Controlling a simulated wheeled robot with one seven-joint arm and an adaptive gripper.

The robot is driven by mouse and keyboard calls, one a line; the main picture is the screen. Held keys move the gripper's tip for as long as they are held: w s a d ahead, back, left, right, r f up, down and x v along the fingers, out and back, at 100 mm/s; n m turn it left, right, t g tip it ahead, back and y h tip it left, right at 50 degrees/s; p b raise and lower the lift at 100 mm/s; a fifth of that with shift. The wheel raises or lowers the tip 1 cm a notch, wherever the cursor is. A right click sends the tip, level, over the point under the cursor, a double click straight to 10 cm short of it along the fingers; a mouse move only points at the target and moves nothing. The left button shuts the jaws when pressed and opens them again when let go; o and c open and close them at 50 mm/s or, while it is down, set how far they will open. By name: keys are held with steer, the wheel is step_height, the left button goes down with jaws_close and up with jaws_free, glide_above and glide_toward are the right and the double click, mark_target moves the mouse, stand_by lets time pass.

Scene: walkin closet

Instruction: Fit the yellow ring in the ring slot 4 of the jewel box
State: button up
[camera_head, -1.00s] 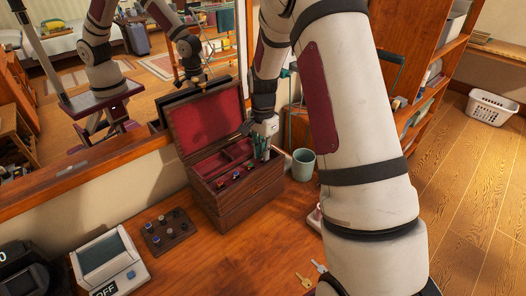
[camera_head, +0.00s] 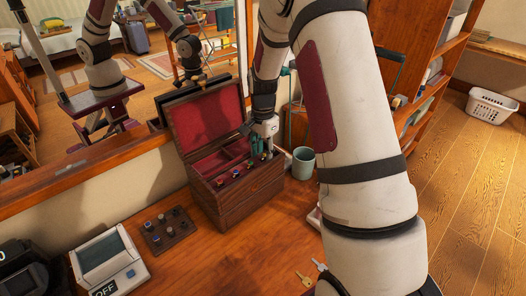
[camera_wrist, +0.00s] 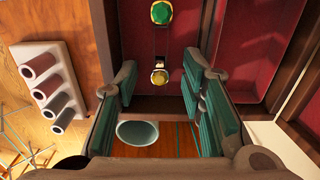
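The open wooden jewel box (camera_head: 240,203) with red lining stands on the dresser, its lid tilted back. My gripper (camera_head: 262,152) is over the right end of its front row of ring slots. In the wrist view, the yellow ring (camera_wrist: 159,78) is in line with a green ring (camera_wrist: 160,13) in that row, at the end near the box wall. My gripper (camera_wrist: 162,75) is open, with a teal-padded finger on each side of the yellow ring and visible gaps between. The yellow ring's seating depth and the slot's number cannot be told.
A dark ring tray (camera_head: 168,231) with several rings lies left of the box. A mint cup (camera_head: 303,164) stands close on the right. Keys (camera_head: 305,280) lie at the front, and a device (camera_head: 105,260) at the left. A mirror rises behind.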

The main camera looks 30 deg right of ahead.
step_height(320, 180, up, 12)
stand_by(0.6)
stand_by(0.5)
